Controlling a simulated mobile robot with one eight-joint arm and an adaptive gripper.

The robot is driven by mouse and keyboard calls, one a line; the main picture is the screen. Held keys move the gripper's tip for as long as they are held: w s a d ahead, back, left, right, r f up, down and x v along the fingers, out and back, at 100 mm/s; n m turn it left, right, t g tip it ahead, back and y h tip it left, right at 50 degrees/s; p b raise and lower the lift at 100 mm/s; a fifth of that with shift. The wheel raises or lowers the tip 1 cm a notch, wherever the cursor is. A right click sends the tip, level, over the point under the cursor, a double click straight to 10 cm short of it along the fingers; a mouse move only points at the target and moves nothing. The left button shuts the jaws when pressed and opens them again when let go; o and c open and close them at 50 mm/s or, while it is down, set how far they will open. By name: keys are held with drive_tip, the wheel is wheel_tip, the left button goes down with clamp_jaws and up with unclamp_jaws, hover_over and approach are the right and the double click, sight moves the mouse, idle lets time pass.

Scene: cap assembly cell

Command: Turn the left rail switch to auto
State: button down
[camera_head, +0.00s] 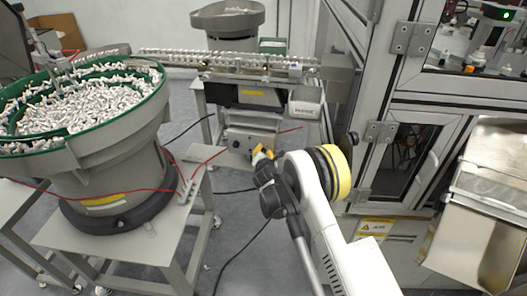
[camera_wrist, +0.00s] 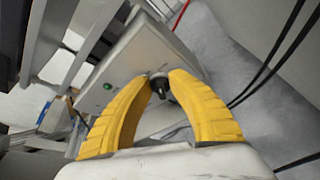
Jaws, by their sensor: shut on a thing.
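The left rail switch is a small black knob (camera_wrist: 160,87) on the grey face of a control box (camera_wrist: 138,58) in the wrist view. My gripper (camera_wrist: 164,80) has its yellow fingertips on either side of the knob, shut on it. In the head view my gripper (camera_head: 262,153) is at the right part of the control box (camera_head: 248,132) under the rail. It hides the knob there. The knob's pointer direction is too small to read.
A green round button (camera_wrist: 108,86) is on the same box face. The linear rail (camera_head: 215,59) runs above the box. A bowl feeder (camera_head: 115,145) full of white parts stands at the left. A framed machine cabinet (camera_head: 393,95) stands close at the right. Cables lie on the floor.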

drive_tip(key=shift+m+y, duration=0.6)
drive_tip(key=shift+m, duration=0.3)
drive_tip(key=c, duration=1.5)
unclamp_jaws()
drive_tip(key=shift+f, duration=0.1)
drive_tip(key=v, duration=1.2)
drive_tip(key=shift+f, duration=0.1)
